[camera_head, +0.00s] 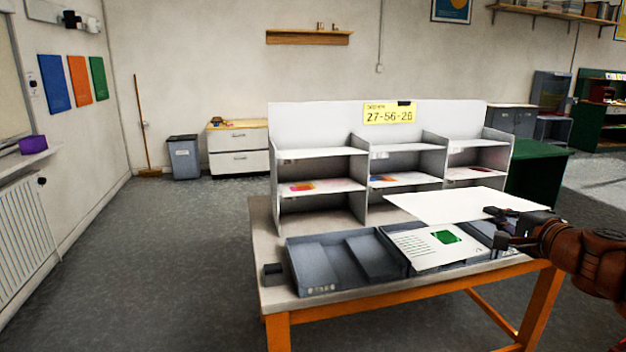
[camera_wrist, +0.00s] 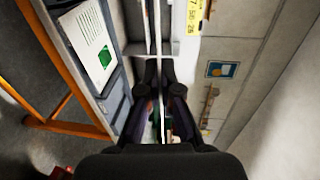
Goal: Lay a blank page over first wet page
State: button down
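A blank white page (camera_head: 440,205) is held flat at its right side by my gripper (camera_head: 502,228), in front of the rack's middle and right columns. In the wrist view my gripper (camera_wrist: 157,68) is shut on the page, which shows edge-on as a thin white strip (camera_wrist: 155,28). A page with an orange, pink and yellow print (camera_head: 305,187) lies on a shelf in the left column. A second colourful page (camera_head: 384,181) lies in the middle column, and a third (camera_head: 470,173) in the right column. Which page is the first wet one is not marked.
The grey rack (camera_head: 318,110) stands on an orange-legged table (camera_head: 268,240). A dark tray (camera_head: 305,290) in front has several compartments; a page with text and a green square (camera_head: 415,242) lies across it. A small dark block (camera_head: 272,272) sits at the left. Floor to the left is clear.

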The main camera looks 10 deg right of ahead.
aim_at(447, 219)
jog(key=w+a+f, duration=0.4)
jog(key=w+a, duration=0.3)
jog(key=a, duration=0.1)
jog(key=w+a+f+h, duration=0.1)
jog(key=w+a+f, duration=0.3)
jog(key=w+a, duration=0.4)
jog(key=w+a+f+m, duration=0.1)
jog(key=w+a+f, duration=0.3)
jog(key=w+a, duration=0.3)
jog(key=shift+w+a+f+h, duration=0.3)
jog(key=shift+a+f+h, duration=0.1)
jog(key=shift+a, duration=0.15)
jog(key=shift+r, duration=0.1)
